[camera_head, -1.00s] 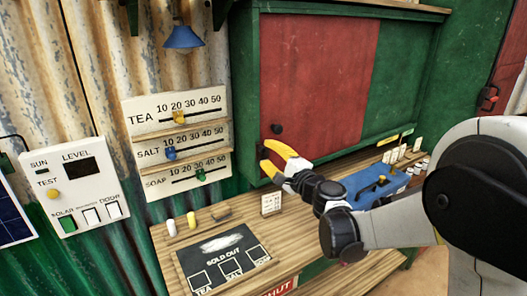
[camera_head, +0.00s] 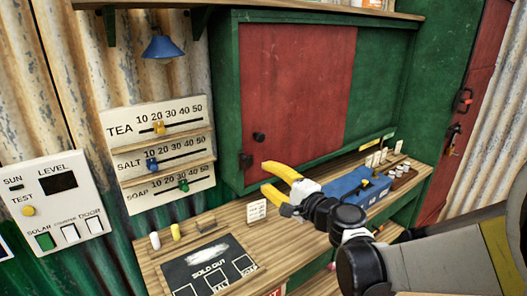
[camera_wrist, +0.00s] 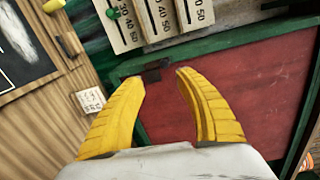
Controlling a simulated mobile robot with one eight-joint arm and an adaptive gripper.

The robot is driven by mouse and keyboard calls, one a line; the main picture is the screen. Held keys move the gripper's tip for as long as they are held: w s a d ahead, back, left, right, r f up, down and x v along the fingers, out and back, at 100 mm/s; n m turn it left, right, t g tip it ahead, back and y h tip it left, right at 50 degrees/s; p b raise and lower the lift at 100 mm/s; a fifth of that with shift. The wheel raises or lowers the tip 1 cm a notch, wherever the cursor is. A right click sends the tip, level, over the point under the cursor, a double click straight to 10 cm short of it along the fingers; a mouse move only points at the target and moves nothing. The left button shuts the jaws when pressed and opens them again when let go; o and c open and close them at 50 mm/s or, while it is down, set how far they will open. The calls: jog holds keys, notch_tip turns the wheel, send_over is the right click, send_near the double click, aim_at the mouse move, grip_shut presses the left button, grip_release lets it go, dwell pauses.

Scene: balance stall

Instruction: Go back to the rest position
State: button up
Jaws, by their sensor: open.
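My gripper (camera_head: 272,180) has two yellow fingers and is open and empty. In the head view it hangs in front of the lower part of the red sliding panel (camera_head: 292,95), above the wooden counter (camera_head: 225,222). In the wrist view the open fingers (camera_wrist: 160,78) spread in front of the red panel (camera_wrist: 230,95), with a dark fitting (camera_wrist: 152,70) on the green frame between the tips. I cannot tell whether a finger touches anything. My arm reaches in from the lower right.
The price board (camera_head: 160,150) with TEA, SALT and SOAP sliders is on the wall left of the panel. A LEVEL switch panel (camera_head: 55,205) is far left.

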jog(key=s+d+f+n+g+h, duration=0.2)
jog(key=s+d+f+n+h, duration=0.1)
jog(key=s, duration=0.6)
jog(key=s+d+f+n+g+h, duration=0.2)
jog(key=s+d+n+h, duration=0.1)
jog(key=s+d+n, duration=0.2)
jog(key=s+d+f+n+g+h, duration=0.3)
jog(key=s+d, duration=0.5)
jog(key=s, duration=0.5)
jog(key=shift+f+n+h, duration=0.3)
jog(key=shift+n+h, duration=0.2)
jog(key=shift+n, duration=0.1)
